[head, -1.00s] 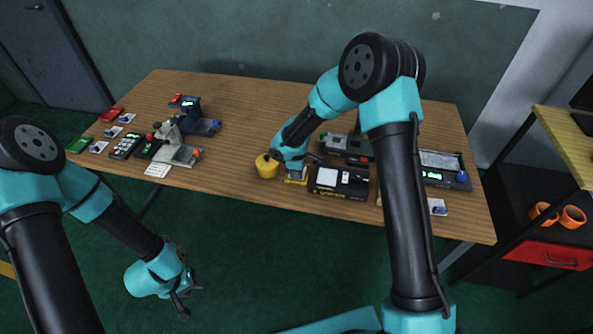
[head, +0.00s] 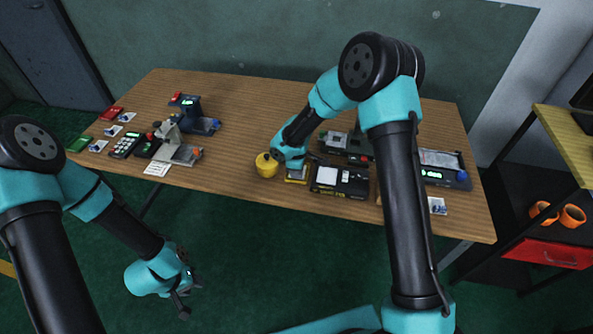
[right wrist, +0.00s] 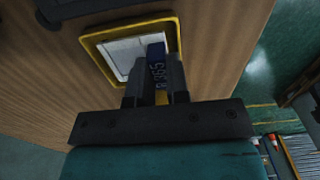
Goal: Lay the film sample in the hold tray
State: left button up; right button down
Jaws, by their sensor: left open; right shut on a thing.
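The hold tray is a shallow square with a yellow rim (right wrist: 128,27), close in front of my right gripper (right wrist: 158,84) in the right wrist view. Its pale inside shows. My right gripper is shut on the film sample's blue, numbered end (right wrist: 156,62), which reaches over the tray. I cannot tell whether the sample touches the tray floor. In the head view the tray's yellow edge (head: 296,181) shows beneath my right gripper (head: 292,170) near the table's front edge. My left gripper (head: 187,296) is open and empty, low in front of the table.
A yellow, rounded pot (head: 266,166) stands just left of the tray. A black box with a white label (head: 340,180) is close on its right. Devices and cards stand at the table's left. The table's middle is clear. My right arm hides part of the right side.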

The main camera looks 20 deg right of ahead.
dwell(0.3)
jog(key=shift+c, duration=2.4)
grip_release()
jog(key=shift+r, duration=0.1)
jog(key=shift+r, duration=3.4)
